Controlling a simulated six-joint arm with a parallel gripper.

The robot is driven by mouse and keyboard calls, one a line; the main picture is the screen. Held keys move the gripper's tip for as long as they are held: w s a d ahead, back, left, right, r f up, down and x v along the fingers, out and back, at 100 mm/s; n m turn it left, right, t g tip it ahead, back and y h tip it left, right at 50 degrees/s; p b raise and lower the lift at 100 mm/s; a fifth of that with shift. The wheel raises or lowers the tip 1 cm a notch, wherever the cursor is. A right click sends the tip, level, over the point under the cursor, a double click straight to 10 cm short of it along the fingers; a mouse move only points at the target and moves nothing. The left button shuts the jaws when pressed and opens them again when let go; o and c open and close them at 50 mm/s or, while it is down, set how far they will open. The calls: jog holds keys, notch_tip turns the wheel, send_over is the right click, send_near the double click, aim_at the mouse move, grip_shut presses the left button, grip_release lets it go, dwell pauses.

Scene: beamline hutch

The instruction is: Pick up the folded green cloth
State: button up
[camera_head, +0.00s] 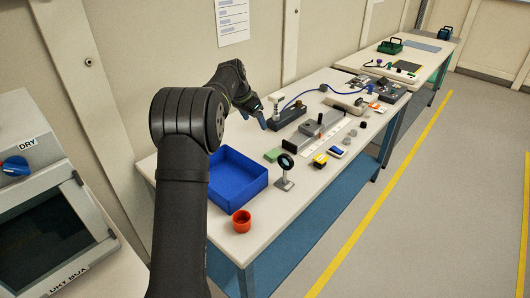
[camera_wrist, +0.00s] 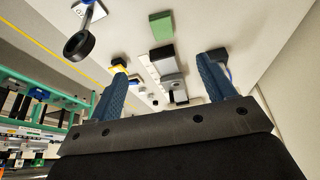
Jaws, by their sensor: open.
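The folded green cloth (camera_head: 273,155) is a small flat green rectangle lying on the white bench, just right of the blue tray's far corner. It also shows in the wrist view (camera_wrist: 161,27) at the top middle, beyond the fingertips and apart from them. My gripper (camera_head: 262,119) is in the air above the back part of the bench, up and left of the cloth in the head view. In the wrist view its two blue fingers (camera_wrist: 162,70) are spread wide with nothing held between them.
The blue tray (camera_head: 223,182) stands left of the cloth, with an orange cup (camera_head: 241,221) near the front edge. A round black lens on a stand (camera_head: 285,172) is close on the right. Grey rail blocks (camera_head: 297,139) lie behind it. Several small items fill the bench's right side.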

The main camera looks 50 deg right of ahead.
send_over(267, 157)
jog(key=a, duration=0.2)
notch_tip(267, 157, down, 15)
jog(key=shift+s+f, duration=0.1)
jog(key=shift+f, duration=0.1)
jog(key=x, duration=0.5)
jog(key=shift+a+f, duration=0.2)
jog(key=shift+a, duration=0.05)
jog(key=c, duration=1)
